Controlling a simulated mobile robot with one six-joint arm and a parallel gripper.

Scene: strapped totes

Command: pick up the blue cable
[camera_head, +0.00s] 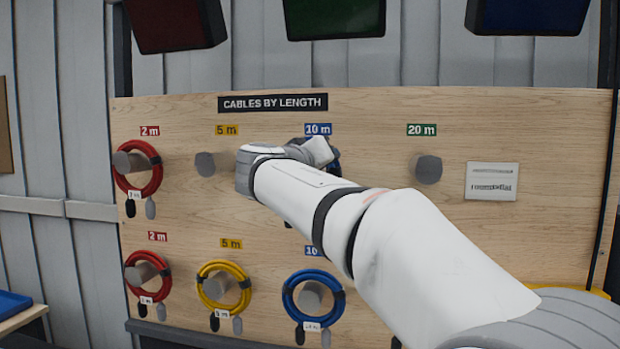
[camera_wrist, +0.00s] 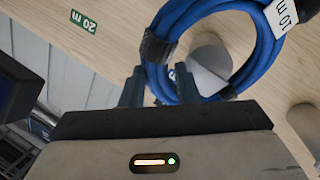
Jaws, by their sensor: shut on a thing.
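A coiled blue cable (camera_wrist: 266,48) with a white 10 m tag and a black strap fills the upper middle of the wrist view. My gripper (camera_wrist: 158,84) is shut on the lower left part of the coil, by the black strap. A grey peg (camera_wrist: 211,50) shows through the coil's opening; I cannot tell whether the coil still hangs on it. In the head view my gripper (camera_head: 322,150) is at the upper 10 m place, and my arm hides most of this cable. A second blue cable (camera_head: 288,298) hangs on the lower 10 m peg (camera_head: 311,297).
Red cables (camera_head: 157,170) hang at the left and a yellow cable (camera_head: 203,288) hangs below on the wooden board (camera_head: 380,115). The upper 5 m peg (camera_head: 205,164) and the 20 m peg (camera_head: 428,169) are bare. Dark bins (camera_head: 335,18) hang above the board.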

